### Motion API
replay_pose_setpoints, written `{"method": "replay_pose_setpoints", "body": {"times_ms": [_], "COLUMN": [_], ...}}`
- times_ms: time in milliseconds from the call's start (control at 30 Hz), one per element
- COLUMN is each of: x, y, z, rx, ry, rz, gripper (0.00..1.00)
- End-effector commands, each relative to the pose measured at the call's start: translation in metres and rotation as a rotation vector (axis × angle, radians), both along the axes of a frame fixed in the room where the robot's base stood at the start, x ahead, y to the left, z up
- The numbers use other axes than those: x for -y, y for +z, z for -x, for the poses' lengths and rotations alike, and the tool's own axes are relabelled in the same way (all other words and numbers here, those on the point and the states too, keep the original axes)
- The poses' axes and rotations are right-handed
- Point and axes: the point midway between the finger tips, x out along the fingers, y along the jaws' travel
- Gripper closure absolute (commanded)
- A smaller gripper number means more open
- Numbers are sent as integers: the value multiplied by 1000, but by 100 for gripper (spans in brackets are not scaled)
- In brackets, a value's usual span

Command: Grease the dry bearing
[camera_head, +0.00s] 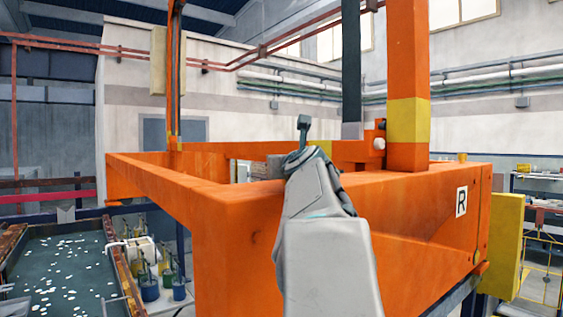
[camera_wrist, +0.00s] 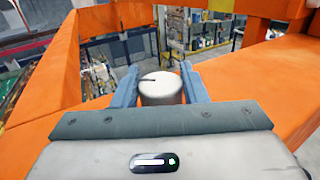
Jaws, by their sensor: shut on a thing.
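My gripper (camera_head: 308,158) is above the near corner of the orange frame (camera_head: 250,205) in the head view, where my arm hides part of it. In the wrist view, the two blue-grey fingers of my gripper (camera_wrist: 160,74) are shut on a pale grey cylinder (camera_wrist: 160,92) with a dark line across its top. In the head view, a thin dark upright piece with a small head (camera_head: 303,128) rises from the gripper end; I cannot tell if it belongs to the cylinder. A small pale round knob (camera_head: 379,143) sits on an orange bracket beside the right post. I cannot tell which part is the dry bearing.
A yellow box (camera_head: 508,245) hangs at the right end. A dark tank with white specks (camera_head: 65,270) lies lower left. The frame's middle is open.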

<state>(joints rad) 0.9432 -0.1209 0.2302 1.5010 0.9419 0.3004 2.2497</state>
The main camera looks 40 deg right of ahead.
Motion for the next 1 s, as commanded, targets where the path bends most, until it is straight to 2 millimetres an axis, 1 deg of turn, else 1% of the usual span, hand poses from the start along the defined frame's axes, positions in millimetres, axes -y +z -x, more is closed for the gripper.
{"method": "replay_pose_setpoints", "body": {"times_ms": [400,433,467,500,833,933,1000], "x": [0,0,0,0,-1,-6,-11], "y": [1,1,0,0,0,0,-1], "z": [0,0,0,0,2,10,19], "rx": [1,1,1,1,1,2,1], "ry": [-4,-4,-4,-4,-4,-4,-4], "rz": [0,0,0,0,0,2,2], "gripper": [84,52,44,40,40,40,40]}}
